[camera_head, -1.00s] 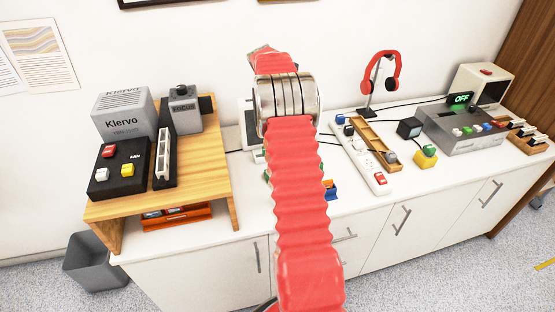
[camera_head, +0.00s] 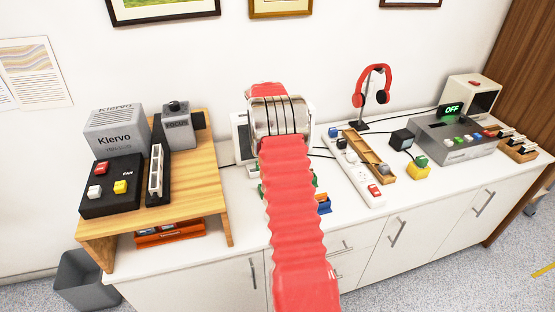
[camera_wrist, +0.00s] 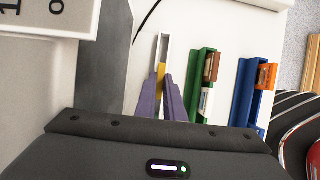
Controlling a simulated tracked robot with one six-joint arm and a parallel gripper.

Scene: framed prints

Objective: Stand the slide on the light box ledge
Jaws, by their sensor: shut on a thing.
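In the wrist view my gripper (camera_wrist: 160,88) shows as two purple fingers close together. They are shut on a small yellow thing (camera_wrist: 160,72), probably the slide, of which only a narrow edge shows. It is over or in a narrow white tray (camera_wrist: 164,44); I cannot tell if it touches it. In the head view my arm hides my gripper. A pale-framed box (camera_head: 240,140), perhaps the light box, stands mostly behind the arm. A white box with printed marks (camera_wrist: 50,18) and a grey upright slab (camera_wrist: 105,60) are left of my fingers in the wrist view; the ledge is not clear.
A green tray (camera_wrist: 195,66) holding brown and white pieces and a blue tray (camera_wrist: 243,85) with an orange piece lie right of my fingers. A wooden stand (camera_head: 205,190) with a projector is at left. A power strip (camera_head: 362,175) lies right of my arm.

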